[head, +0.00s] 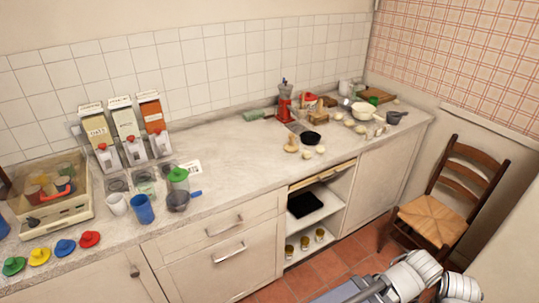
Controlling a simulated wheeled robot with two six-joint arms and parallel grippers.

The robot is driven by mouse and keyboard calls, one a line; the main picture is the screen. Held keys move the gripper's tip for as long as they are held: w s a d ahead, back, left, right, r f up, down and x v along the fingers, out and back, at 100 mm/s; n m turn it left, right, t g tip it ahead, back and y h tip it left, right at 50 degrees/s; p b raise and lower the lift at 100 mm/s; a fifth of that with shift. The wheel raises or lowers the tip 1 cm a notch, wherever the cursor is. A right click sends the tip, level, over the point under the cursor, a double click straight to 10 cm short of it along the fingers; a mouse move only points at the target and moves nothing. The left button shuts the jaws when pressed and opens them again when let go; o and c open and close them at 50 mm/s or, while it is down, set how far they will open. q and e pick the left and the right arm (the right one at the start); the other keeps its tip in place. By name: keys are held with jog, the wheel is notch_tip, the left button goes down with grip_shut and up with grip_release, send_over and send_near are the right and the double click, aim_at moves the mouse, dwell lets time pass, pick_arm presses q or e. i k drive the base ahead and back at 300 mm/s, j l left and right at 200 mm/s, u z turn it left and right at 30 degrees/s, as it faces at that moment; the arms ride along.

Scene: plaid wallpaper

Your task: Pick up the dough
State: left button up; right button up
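Several small pale rounded lumps that look like dough lie on the right part of the counter. One lump (320,149) and another lump (307,154) lie near the front edge, by a small black bowl (310,137). Other lumps (361,129) lie farther right, near a pale bowl (362,111). They are too small to tell which are dough for certain. White and grey parts of my own body show at the bottom right, on the floor side of the counter. No gripper fingers show, and nothing is seen touching the lumps.
The counter (240,150) is bare in its middle. Dispensers (128,125), a blue cup (142,208), a green-lidded jar (178,188) and a beige tray (50,205) crowd its left. A red grinder (284,102) stands behind the lumps. A wooden chair (447,200) stands right.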

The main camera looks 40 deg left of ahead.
aim_at(305, 155)
jog(key=u, duration=1.25)
jog(key=i+z, duration=0.35)
jog(key=z, duration=0.15)
jog(key=i+z, duration=0.3)
jog(key=z, duration=0.2)
